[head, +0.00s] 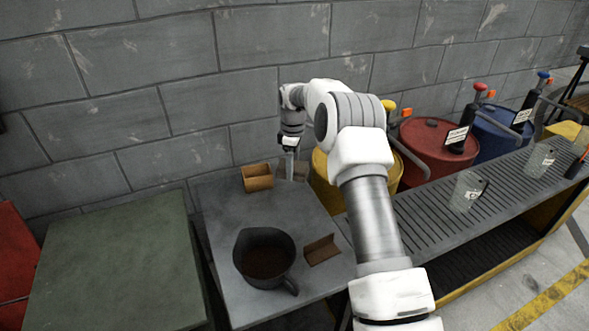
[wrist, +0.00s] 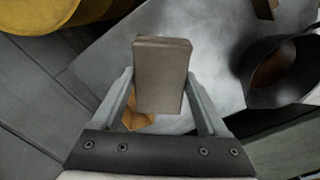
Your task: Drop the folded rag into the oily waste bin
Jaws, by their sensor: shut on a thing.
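My gripper (head: 290,168) is at the far edge of the grey table, fingers pointing down. In the wrist view, my gripper (wrist: 160,100) is shut on a grey-brown block-like folded piece, which looks like the folded rag (wrist: 163,75). The rag appears held above the table. In the head view it is partly hidden behind the fingers. No bin is clearly marked as the oily waste bin. A yellow drum (head: 323,178), a red drum (head: 430,150) and a blue drum (head: 497,138) stand to the right; the yellow one is partly hidden by my arm.
The grey table (head: 222,225) bears a brown open box (head: 257,177), a dark jug (head: 250,268) with brown inside and a brown angled piece (head: 322,249). A slatted bench (head: 420,228) holds clear containers. A green-topped surface (head: 110,260) is at left. A block wall stands behind.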

